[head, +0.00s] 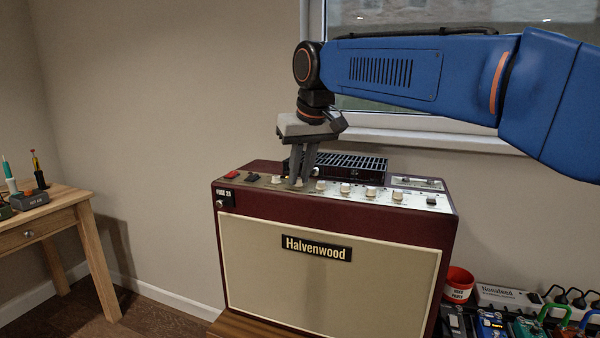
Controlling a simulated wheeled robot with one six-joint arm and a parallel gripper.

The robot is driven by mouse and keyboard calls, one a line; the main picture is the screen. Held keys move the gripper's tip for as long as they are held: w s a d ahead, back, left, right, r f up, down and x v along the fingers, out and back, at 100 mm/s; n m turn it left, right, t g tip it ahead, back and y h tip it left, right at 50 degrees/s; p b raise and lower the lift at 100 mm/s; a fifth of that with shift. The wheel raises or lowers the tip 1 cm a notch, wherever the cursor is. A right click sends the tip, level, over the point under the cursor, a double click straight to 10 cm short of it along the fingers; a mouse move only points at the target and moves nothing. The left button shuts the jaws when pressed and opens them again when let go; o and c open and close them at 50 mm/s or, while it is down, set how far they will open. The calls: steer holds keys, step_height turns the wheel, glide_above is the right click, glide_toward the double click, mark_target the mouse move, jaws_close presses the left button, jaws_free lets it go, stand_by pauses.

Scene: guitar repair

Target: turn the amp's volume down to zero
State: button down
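The amp (330,270) is a dark red box with a cream front and a "Halvenwood" badge. Its top control panel (383,196) carries a row of several pale knobs and a red switch (231,174) at the left end. My gripper (298,184) points down over the left half of the panel. Its fingertips are at the knob row, close together, and hide the panel behind them. I cannot tell whether a knob is between them. A pale knob (320,186) shows just right of the fingers. The knob labels are too small to read, so I cannot tell which is volume.
A black vented grille (345,165) rises behind the knobs. A wooden table (60,215) with tools stands at the left. A red cup (459,285) and several pedals (520,326) are at the lower right. A window is behind my arm.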

steer(key=shift+n, duration=0.3)
steer(key=n, duration=0.1)
steer(key=n+y, duration=0.1)
steer(key=shift+w+d+n+g, duration=0.2)
steer(key=shift+n+g, duration=0.1)
steer(key=shift+g, duration=0.1)
steer(key=n+g, duration=0.1)
steer(key=n, duration=0.1)
steer(key=n+y, duration=0.1)
steer(key=n, duration=0.2)
steer(key=shift+w+d+n+g, duration=0.1)
steer(key=shift+w+n+g, duration=0.1)
steer(key=shift+n+g, duration=0.15)
steer(key=n, duration=0.1)
steer(key=n+g, duration=0.1)
steer(key=n, duration=0.2)
steer(key=shift+w+n+g+y, duration=0.25)
steer(key=shift+g+y, duration=0.05)
steer(key=shift+g, duration=0.05)
steer(key=shift+w+n+g, duration=0.15)
steer(key=shift+n+g, duration=0.75)
steer(key=shift+n, duration=1.3)
steer(key=c, duration=1.7)
jaws_free()
steer(key=shift+o, duration=0.2)
